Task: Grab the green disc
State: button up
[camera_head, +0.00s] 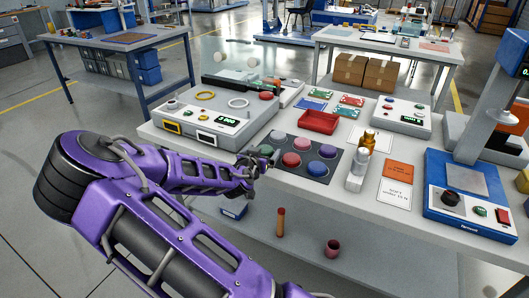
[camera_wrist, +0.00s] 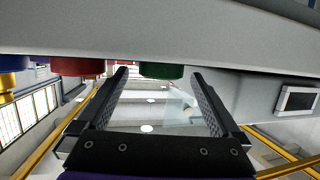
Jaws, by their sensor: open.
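The green disc (camera_head: 266,150) sits at the left edge of a dark mat (camera_head: 288,171) on the table, partly hidden by my gripper (camera_head: 259,160) in the head view. In the wrist view, which shows the table upside down along the top, the green disc (camera_wrist: 161,71) appears between the two fingertips. My gripper (camera_wrist: 159,88) is open, with one finger to each side of the disc in that view. I see no finger touching it.
A grey instrument box (camera_head: 215,125) stands left of the mat. A red tray (camera_head: 318,122) lies behind, and bottles (camera_head: 358,170) stand to the right.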

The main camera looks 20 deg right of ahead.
jog(key=c, duration=1.4)
jog(key=shift+r, duration=0.1)
jog(key=shift+c, duration=0.2)
